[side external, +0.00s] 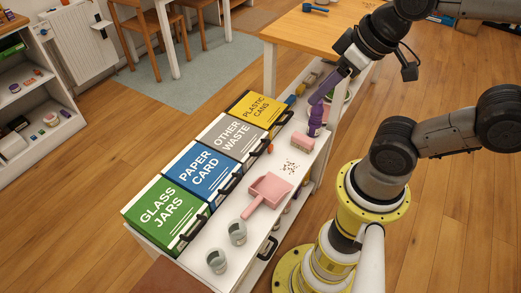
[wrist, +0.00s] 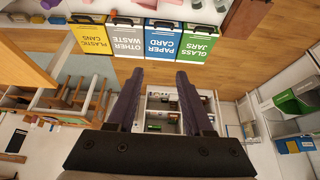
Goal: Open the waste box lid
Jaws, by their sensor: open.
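Four-colour row of lidded waste boxes stands on a white bench: green GLASS JARS (side external: 160,207), blue PAPER CARD (side external: 197,168), grey OTHER WASTE (side external: 230,136) and yellow PLASTIC CANS (side external: 256,107). All lids look shut, each with a black handle on its bench-side edge. The wrist view shows the row along its top: yellow (wrist: 90,40), grey (wrist: 127,42), blue (wrist: 162,42), green (wrist: 199,43). My gripper (side external: 324,90) is open, raised beyond the yellow box's right side. Its dark purple fingers (wrist: 155,75) have nothing between them in the wrist view.
A wooden table (side external: 330,35) stands behind my gripper. Open floor lies left of the boxes.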

